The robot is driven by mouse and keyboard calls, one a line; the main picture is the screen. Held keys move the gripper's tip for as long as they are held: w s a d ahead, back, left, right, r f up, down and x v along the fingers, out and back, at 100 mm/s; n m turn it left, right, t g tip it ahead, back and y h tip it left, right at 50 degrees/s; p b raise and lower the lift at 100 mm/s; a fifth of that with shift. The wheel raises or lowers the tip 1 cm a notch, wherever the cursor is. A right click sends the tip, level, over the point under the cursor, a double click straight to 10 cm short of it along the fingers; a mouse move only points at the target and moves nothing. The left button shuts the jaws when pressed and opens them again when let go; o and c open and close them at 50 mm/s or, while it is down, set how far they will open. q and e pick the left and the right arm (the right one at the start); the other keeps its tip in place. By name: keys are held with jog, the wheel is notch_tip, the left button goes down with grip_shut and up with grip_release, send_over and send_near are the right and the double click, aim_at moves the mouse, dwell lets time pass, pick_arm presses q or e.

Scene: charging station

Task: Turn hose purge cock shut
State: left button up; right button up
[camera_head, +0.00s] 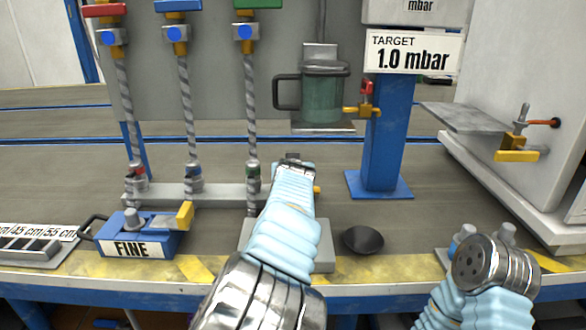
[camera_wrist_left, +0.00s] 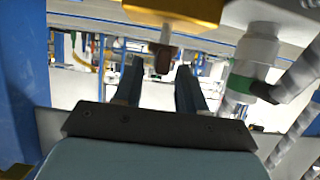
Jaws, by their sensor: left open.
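A yellow valve body (camera_wrist_left: 172,10) shows at the top of the left wrist view. A pale stem with a brown-red tip (camera_wrist_left: 163,60) sticks out of it; it looks like the purge cock. In the head view only a small yellow edge (camera_head: 317,189) shows beside my arm. My left gripper (camera_wrist_left: 157,82) is open, its dark fingers on either side of the tip in the picture; I cannot tell whether they touch it. The green-banded hose coupling (camera_head: 253,174) is just left of the gripper, and shows in the wrist view (camera_wrist_left: 262,90).
Hoses with red (camera_head: 137,178) and blue (camera_head: 193,177) couplings stand further left. A blue FINE block (camera_head: 137,243) sits at the front left. A black funnel-like cup (camera_head: 362,240) is right of my left arm. A blue post (camera_head: 390,140) and a white cabinet (camera_head: 500,80) stand at right.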

pick_arm(q)
jog(key=shift+x, duration=1.5)
jog(key=c, duration=0.7)
